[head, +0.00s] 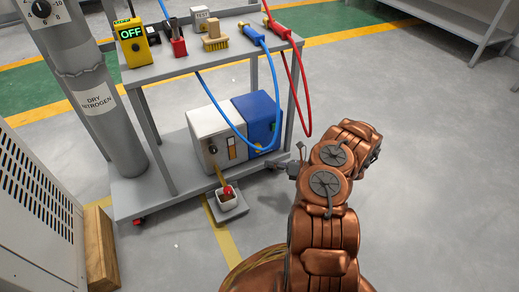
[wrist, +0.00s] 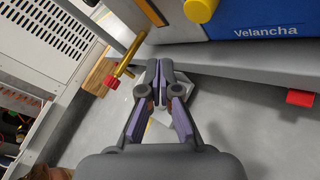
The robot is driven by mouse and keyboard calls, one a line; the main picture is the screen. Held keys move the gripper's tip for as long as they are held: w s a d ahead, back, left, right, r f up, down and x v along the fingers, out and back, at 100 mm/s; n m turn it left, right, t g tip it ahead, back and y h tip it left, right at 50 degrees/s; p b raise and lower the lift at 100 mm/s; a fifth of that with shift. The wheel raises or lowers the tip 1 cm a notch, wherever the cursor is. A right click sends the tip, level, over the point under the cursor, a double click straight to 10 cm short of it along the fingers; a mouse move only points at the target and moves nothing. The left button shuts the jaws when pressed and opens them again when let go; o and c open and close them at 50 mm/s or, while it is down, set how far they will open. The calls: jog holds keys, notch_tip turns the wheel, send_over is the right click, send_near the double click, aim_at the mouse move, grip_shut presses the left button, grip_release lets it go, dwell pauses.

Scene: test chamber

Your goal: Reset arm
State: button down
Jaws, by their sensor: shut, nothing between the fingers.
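My copper-coloured arm (head: 325,215) reaches up from the bottom of the head view and bends at the top. My gripper (head: 295,165) shows small and dark beside the right end of the cart's lower shelf. In the wrist view my gripper (wrist: 160,77) has its two fingers together with nothing between them. It points toward the edge of the lower shelf. Whether it touches the shelf cannot be told.
A grey cart (head: 182,205) holds a white and blue machine (head: 212,140) below and tools with blue and red hoses above. A small white container (head: 228,200) sits near the shelf's front. A nitrogen cylinder (head: 105,120) stands left. Floor at right (head: 440,160) is clear.

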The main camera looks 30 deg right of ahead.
dwell(0.8)
jog(key=w+a+r+n+g+y+p, duration=0.25)
jog(key=a+r+n+p, duration=0.4)
jog(key=r, duration=0.65)
jog(key=s+a+r+n+g+p, duration=0.35)
jog(key=a+r, duration=0.35)
jog(key=r, duration=0.3)
jog(key=s+a+r+n+g+p, duration=0.25)
jog(key=a+r+n+p, duration=0.35)
jog(key=r, duration=0.5)
jog(key=s+a+r+n+g+p, duration=0.2)
jog(key=a+r+n+g, duration=0.15)
jog(key=a+r, duration=0.55)
jog(key=s+a+r+n+g+h+p, duration=0.2)
jog(key=s+r+n+h+p, duration=0.15)
jog(key=s+r+p, duration=0.4)
jog(key=s+a+r+n+g+h+p, duration=0.2)
jog(key=s+r+n+p, duration=0.25)
jog(key=s+r, duration=0.55)
jog(key=s+d+r+n+h+p, duration=0.3)
jog(key=s+d+r+n+p, duration=0.1)
jog(key=s+r+p, duration=0.2)
jog(key=s+d+r+n+t+h+p, duration=0.1)
jog(key=s+d+r+n+h+p, duration=0.3)
jog(key=r, duration=0.5)
jog(key=s+p, duration=0.2)
jog(key=shift+s+r+t+h, duration=0.25)
jog(key=shift+s+t+h, duration=0.05)
jog(key=shift+s, duration=0.05)
